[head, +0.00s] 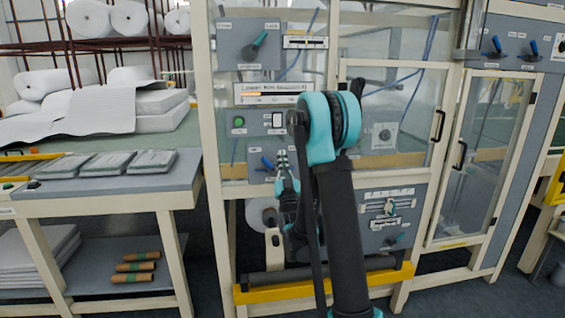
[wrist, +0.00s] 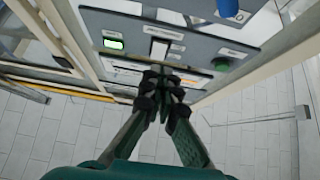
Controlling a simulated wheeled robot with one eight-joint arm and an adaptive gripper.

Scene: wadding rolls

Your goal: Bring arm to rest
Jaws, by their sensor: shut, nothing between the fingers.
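My gripper (wrist: 165,88) is shut and empty in the wrist view, its dark fingertips together in front of a grey control panel (wrist: 190,48). In the head view my gripper (head: 282,158) is small and partly behind my arm, in front of the cabinet's lower left panels. My arm (head: 340,220) rises from the bottom of the head view to a raised teal elbow, then folds down on the far side. I cannot tell whether the fingertips touch the panel.
The framed machine cabinet (head: 258,45) with knobs, switches and clear doors stands close ahead. A yellow-ended bar (head: 325,280) crosses its base. A workbench (head: 110,195) with grey packs is at the left. A glass door (head: 485,150) with a handle is at the right.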

